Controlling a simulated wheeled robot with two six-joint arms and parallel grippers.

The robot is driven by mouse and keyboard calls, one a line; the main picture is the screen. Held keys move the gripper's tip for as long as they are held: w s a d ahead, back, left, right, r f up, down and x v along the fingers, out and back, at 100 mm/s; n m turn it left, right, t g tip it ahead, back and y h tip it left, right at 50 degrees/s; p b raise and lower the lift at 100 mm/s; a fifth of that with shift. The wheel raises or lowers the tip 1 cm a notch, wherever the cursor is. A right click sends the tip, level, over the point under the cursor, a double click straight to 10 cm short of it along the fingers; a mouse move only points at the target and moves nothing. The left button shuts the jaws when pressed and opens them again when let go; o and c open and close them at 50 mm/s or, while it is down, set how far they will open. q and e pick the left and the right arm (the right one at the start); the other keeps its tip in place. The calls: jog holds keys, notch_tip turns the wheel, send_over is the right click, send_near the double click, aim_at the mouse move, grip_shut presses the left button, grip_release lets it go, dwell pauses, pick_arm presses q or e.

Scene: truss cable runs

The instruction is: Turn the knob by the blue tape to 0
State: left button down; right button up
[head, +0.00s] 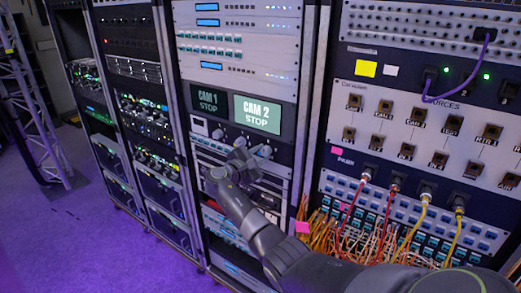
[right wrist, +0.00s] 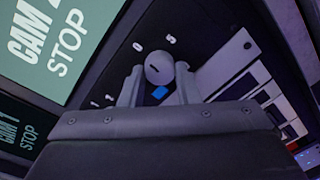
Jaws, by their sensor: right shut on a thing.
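In the right wrist view a round pale knob (right wrist: 158,68) sits on a dark panel, with a short dark mark on its face. A small piece of blue tape (right wrist: 160,92) is stuck just below it. A 0 (right wrist: 137,46) and a 5 (right wrist: 170,38) are printed above the knob, with more marks at the left. My right gripper (right wrist: 158,82) is shut on the knob, one finger on each side. In the head view this gripper (head: 240,160) reaches the panel under the CAM screens and hides the tape. My left gripper is not in view.
The CAM 1 screen (head: 210,98) and CAM 2 screen (head: 258,112) both read STOP. Another pale knob (head: 218,133) is close to the left. Red and yellow cables (head: 395,205) hang from the right rack. Purple floor (head: 85,235) is open at the left.

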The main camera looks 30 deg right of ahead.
jog(key=shift+n+p, duration=0.3)
jog(key=shift+n, duration=0.3)
jog(key=shift+f, duration=0.1)
jog(key=o, duration=1)
jog(key=shift+c, duration=0.2)
jog(key=b+v, duration=0.5)
jog(key=v, duration=1.2)
jog(key=shift+a, duration=0.2)
